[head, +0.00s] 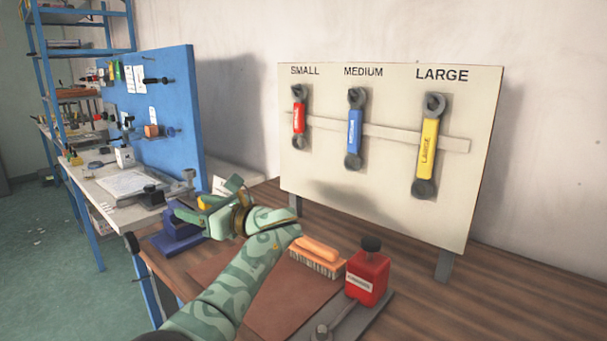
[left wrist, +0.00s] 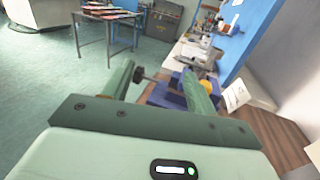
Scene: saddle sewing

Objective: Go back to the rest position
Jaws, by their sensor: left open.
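My left gripper (head: 207,203) is at the end of my green patterned arm, above the left end of the wooden bench. It is open. In the left wrist view its two fingers (left wrist: 161,78) stand apart, with no held object visible between them. A blue-purple vise (head: 178,237) is behind and below the gripper, partly hidden by it. The vise also shows beyond the fingers in the left wrist view (left wrist: 160,95). A small yellow thing (left wrist: 207,86) shows by the right finger; whether they touch cannot be told. My right gripper is not in view.
A board (head: 385,205) holds red, blue and yellow wrenches. On the bench (head: 450,300) are a brush (head: 319,250), a red bottle (head: 367,278) and a brown leather sheet (head: 275,303). A blue panel (head: 165,90) and white side table (head: 85,180) stand left.

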